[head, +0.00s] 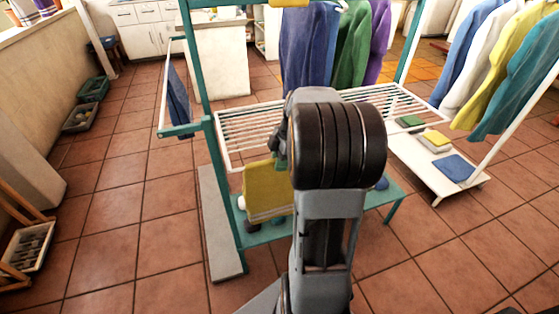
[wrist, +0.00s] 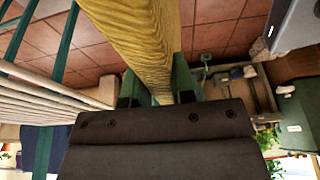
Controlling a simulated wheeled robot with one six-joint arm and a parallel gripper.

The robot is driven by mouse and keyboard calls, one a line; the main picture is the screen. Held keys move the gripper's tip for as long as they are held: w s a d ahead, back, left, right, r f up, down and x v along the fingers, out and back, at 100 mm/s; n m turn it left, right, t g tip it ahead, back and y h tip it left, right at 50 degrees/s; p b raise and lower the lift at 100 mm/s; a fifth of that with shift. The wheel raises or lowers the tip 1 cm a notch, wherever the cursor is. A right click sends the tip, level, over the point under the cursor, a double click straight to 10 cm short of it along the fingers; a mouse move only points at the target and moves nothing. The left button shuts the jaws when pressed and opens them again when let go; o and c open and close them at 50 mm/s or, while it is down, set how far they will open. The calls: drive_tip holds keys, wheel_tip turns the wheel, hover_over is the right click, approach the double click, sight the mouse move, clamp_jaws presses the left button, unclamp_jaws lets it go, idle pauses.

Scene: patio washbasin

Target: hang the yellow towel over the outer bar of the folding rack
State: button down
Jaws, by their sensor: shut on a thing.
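The yellow towel (head: 264,190) hangs down in front of the white slatted folding rack (head: 232,147) in the head view, with a pale band at its lower edge. My gripper (head: 280,160) is mostly hidden behind my own arm, at the towel's top right. In the wrist view the towel (wrist: 150,45) runs between the two dark green fingers of my gripper (wrist: 158,98), which is shut on it. White slats of the rack (wrist: 40,105) lie left of the gripper there. I cannot tell whether the towel touches the rack's near bar.
A teal frame (head: 214,165) surrounds the rack, with a lower teal shelf (head: 262,236). A dark blue cloth (head: 178,97) hangs at left. Hanging shirts (head: 310,50) stand behind. A white low shelf (head: 455,188) with folded cloths is at right.

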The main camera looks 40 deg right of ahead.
drive_tip(key=c, duration=0.9)
unclamp_jaws()
wheel_tip(320, 180, up, 9)
drive_tip(key=p, duration=0.6)
drive_tip(key=shift+p, duration=0.4)
